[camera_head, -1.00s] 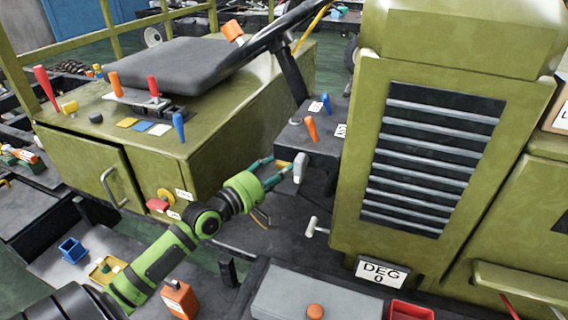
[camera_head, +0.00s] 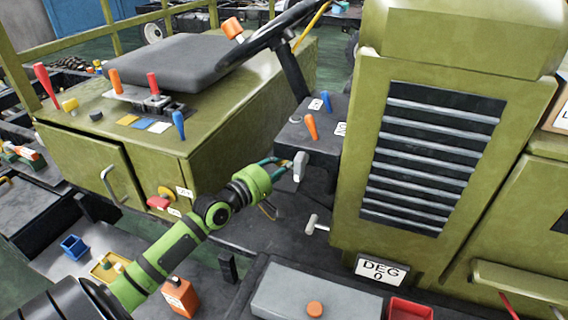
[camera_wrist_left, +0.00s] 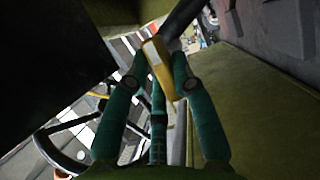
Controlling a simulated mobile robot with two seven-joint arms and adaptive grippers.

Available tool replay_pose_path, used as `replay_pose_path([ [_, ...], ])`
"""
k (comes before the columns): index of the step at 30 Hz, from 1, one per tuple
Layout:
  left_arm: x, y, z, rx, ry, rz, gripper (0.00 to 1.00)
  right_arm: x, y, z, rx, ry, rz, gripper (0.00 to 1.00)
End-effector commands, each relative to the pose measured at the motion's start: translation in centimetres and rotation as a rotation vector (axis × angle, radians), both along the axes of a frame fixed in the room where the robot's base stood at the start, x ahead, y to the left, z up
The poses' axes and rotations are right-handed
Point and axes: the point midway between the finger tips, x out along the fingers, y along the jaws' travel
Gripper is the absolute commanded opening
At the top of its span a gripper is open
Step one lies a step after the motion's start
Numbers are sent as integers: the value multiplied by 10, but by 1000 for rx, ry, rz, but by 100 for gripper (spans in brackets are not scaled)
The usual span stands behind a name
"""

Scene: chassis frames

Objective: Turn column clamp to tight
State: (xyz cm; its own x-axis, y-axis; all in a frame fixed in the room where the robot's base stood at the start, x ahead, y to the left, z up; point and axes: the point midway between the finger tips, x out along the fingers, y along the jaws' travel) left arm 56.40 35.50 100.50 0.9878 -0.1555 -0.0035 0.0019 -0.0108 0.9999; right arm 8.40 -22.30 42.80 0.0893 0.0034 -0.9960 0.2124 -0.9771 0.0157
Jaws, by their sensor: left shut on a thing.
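The dark column box (camera_head: 312,132) stands under the steering wheel (camera_head: 270,38). A pale grey lever (camera_head: 299,166) hangs on its front face. My left gripper (camera_head: 284,163) reaches the box's lower left side, just left of this lever. In the left wrist view my left gripper (camera_wrist_left: 159,68) is shut on a small yellow piece with a white side (camera_wrist_left: 157,62). This piece seems to be the column clamp's handle, but no label shows and the fingers hide part of it. My right gripper is not in view.
A blue lever (camera_head: 326,102) and an orange lever (camera_head: 311,126) stand on the box top. A white T-handle (camera_head: 316,224) sticks out below right. The louvred green housing (camera_head: 430,160) stands close on the right. A grey case (camera_head: 315,298) lies in front.

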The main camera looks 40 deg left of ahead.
Motion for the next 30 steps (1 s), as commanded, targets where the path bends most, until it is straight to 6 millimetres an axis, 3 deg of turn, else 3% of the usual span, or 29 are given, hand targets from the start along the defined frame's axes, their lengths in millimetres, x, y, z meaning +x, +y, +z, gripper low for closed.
replay_pose_path([
  [8, 0, -1, 6, 113, 31, -1, 0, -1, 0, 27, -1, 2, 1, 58],
  [30, 1, -6, 9, 767, 190, -1, 0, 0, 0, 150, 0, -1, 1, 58],
])
